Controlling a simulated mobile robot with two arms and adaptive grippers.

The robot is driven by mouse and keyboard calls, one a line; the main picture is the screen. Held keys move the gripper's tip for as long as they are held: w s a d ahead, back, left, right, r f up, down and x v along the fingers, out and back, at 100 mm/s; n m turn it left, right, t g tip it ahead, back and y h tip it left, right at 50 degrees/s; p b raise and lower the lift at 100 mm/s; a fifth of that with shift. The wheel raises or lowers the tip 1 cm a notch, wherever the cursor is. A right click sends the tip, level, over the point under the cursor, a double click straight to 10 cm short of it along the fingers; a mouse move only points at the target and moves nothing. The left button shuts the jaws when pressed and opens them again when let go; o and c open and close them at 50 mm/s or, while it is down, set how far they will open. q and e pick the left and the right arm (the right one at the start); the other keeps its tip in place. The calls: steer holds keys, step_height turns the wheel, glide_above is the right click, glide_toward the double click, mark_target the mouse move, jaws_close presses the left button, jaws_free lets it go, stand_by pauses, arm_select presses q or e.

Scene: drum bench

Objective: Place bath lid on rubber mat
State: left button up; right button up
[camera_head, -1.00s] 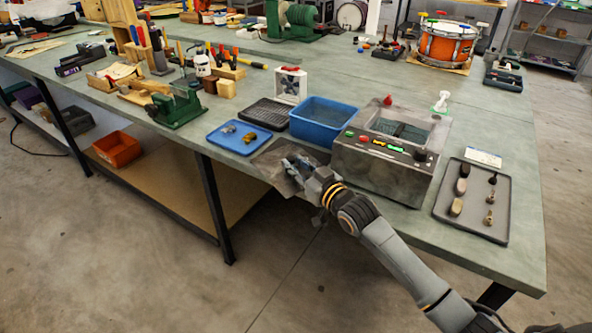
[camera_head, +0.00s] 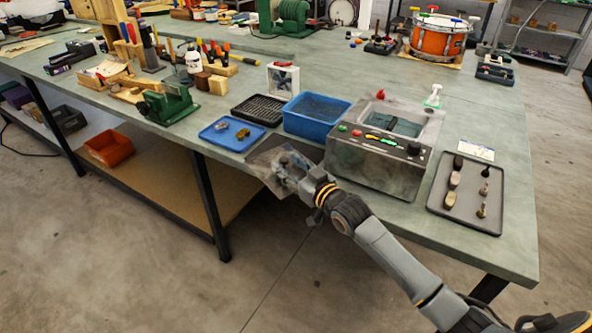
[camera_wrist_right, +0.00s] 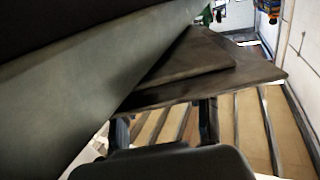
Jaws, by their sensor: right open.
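The bath lid, a flat dark grey plate (camera_head: 262,163), lies at the bench's front edge with its near corner jutting out past it. In the right wrist view the lid (camera_wrist_right: 255,68) shows a thicker raised panel on a wider flat plate. My right gripper (camera_head: 285,165) is at the lid's near right side. In the wrist view its two fingers (camera_wrist_right: 164,125) are spread apart at the lid's edge, partly hidden by it. The rubber mat, black and ribbed (camera_head: 258,110), lies bare behind the blue tray. My left gripper is not in view.
The grey bath (camera_head: 375,172) with an open top stands right of my right gripper. A blue bin (camera_head: 310,130) stands beside the mat. A blue tray (camera_head: 212,137) with small parts lies left of the lid. A grey tray (camera_head: 438,200) with several parts lies far right.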

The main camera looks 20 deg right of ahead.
steer(key=shift+s+d, duration=0.1)
steer(key=shift+s, duration=0.2)
steer(key=v, duration=1.1)
steer(key=shift+s, duration=0.2)
steer(key=shift+r, duration=0.15)
